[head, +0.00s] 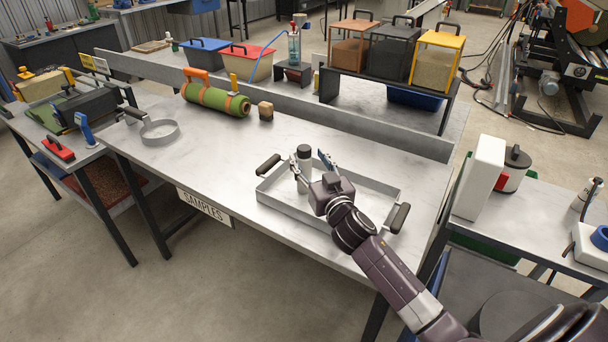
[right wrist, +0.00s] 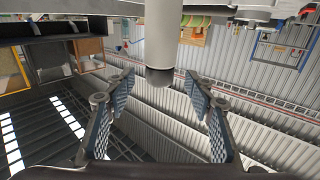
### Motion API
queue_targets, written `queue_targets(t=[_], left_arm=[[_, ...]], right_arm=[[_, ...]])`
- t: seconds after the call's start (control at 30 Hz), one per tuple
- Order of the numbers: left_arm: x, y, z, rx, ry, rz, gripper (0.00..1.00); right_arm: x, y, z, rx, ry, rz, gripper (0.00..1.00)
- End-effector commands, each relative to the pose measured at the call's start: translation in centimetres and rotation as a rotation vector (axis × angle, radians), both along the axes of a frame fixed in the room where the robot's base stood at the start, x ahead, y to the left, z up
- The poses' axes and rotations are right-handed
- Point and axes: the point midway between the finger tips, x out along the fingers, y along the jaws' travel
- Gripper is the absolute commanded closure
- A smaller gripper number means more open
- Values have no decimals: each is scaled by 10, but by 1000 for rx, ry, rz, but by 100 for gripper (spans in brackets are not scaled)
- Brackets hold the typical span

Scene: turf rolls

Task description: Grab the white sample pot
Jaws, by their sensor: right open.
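The white sample pot (head: 305,164), with a dark lid, stands upright in the shallow grey metal tray (head: 287,209) on the bench. It also shows at the top middle of the right wrist view (right wrist: 173,32), lid end downward in that picture. My right gripper (head: 312,170) is open over the tray, its fingers spread close to the pot. In the right wrist view the fingers (right wrist: 158,88) stand left and right of the pot's line with a gap on each side. I cannot tell how far the pot lies between them. My left gripper is out of view.
The tray has dark handles (head: 398,218) at its ends. A raised ledge (head: 345,126) runs along the back.

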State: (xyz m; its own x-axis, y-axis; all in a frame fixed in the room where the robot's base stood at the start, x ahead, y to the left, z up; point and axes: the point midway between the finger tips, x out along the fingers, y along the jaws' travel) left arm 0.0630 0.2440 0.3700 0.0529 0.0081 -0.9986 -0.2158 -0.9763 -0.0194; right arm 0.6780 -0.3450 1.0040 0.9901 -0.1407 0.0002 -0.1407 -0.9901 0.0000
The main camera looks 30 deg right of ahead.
Motion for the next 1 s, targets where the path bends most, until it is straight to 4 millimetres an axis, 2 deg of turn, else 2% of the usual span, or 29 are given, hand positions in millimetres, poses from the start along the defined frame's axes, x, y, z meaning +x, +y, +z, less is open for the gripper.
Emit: queue_targets(t=[0.1, 0.23, 0.4, 0.57, 0.8, 1.0], left_arm=[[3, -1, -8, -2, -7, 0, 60], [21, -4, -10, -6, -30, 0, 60], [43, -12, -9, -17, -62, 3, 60], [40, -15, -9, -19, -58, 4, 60], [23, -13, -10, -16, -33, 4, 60], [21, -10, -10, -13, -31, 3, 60]], right_arm=[[18, -3, -1, -4, -2, 0, 51], [33, -4, -1, -2, -1, 0, 51], [39, -5, -1, -2, 0, 0, 51], [38, -5, 0, -1, 0, 0, 51], [38, -5, 0, -1, 0, 0, 77], [38, -5, 0, -1, 0, 0, 99]])
